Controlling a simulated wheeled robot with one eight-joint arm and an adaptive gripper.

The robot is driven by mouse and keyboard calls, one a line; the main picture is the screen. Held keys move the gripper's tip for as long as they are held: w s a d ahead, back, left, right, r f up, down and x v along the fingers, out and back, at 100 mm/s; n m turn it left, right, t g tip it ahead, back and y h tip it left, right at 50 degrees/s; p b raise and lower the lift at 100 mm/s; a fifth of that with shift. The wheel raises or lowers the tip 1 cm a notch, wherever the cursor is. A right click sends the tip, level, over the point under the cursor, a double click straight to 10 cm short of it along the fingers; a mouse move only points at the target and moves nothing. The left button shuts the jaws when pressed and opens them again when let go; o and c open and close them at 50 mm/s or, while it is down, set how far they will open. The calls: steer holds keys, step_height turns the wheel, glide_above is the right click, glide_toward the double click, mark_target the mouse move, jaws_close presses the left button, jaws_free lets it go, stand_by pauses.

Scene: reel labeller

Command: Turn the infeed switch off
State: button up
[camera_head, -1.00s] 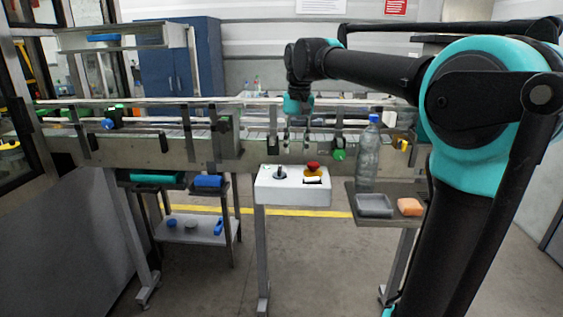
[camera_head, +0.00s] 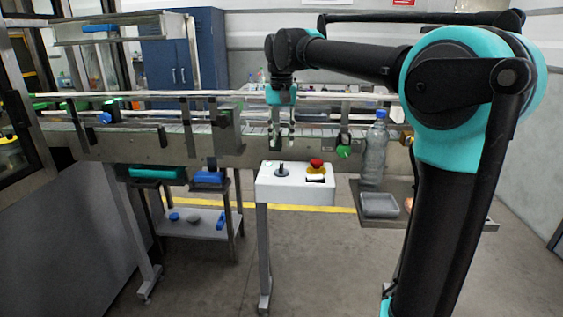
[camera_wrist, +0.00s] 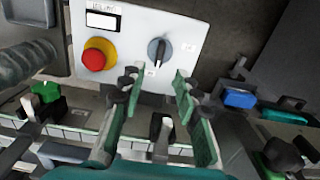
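The infeed switch is a dark rotary knob (camera_head: 282,170) on the left part of a white control box (camera_head: 262,184) on a post. In the wrist view the knob (camera_wrist: 159,51) has a pale pointer line and small labels around it, too small to read. A red mushroom button (camera_head: 316,163) on a yellow base sits to its right in the head view; it also shows in the wrist view (camera_wrist: 95,59). My gripper (camera_head: 282,146) points down above and behind the box, apart from the knob. In the wrist view its green-padded fingers (camera_wrist: 157,85) are spread and empty, with the knob ahead between their tips.
A conveyor (camera_head: 130,150) with rails runs behind the box. A low shelf (camera_head: 205,222) stands at left. Open floor lies in front.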

mark_target(281, 164)
step_height(281, 164, down, 8)
steer(key=shift+f, duration=0.1)
stand_by(0.4)
jaws_close()
